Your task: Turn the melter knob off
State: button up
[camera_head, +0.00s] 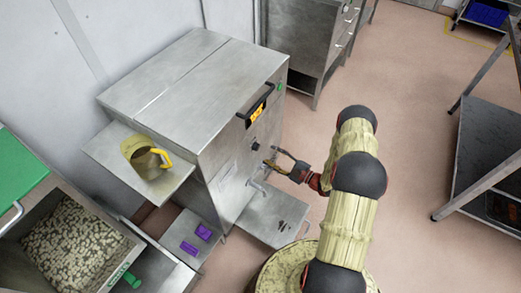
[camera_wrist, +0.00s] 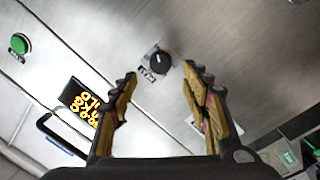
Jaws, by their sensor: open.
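The melter (camera_head: 200,80) is a large steel cabinet against the wall. Its knob (camera_wrist: 160,61) is black and round, with a pale mark on its face and a small label beside it. The knob also shows on the melter's front panel in the head view (camera_head: 256,146). My gripper (camera_wrist: 158,82) is open and empty, its two fingers spread on either side of the knob in the wrist view. The gripper is in front of the panel in the head view (camera_head: 278,160). I cannot tell how far the fingertips are from the panel.
A green button (camera_wrist: 19,44), a lit orange display (camera_wrist: 85,110) and a black handle (camera_wrist: 62,138) are on the panel. A yellow-handled jug (camera_head: 140,158) stands on the side shelf. A steel shelf (camera_head: 270,212) juts out below. Open floor (camera_head: 410,110) lies to the right.

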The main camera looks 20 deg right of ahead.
aim_at(258, 148)
jog(key=b+x, duration=0.2)
jog(key=x, duration=0.5)
jog(key=shift+c, duration=0.5)
jog(key=shift+f, duration=0.1)
jog(key=c, duration=1)
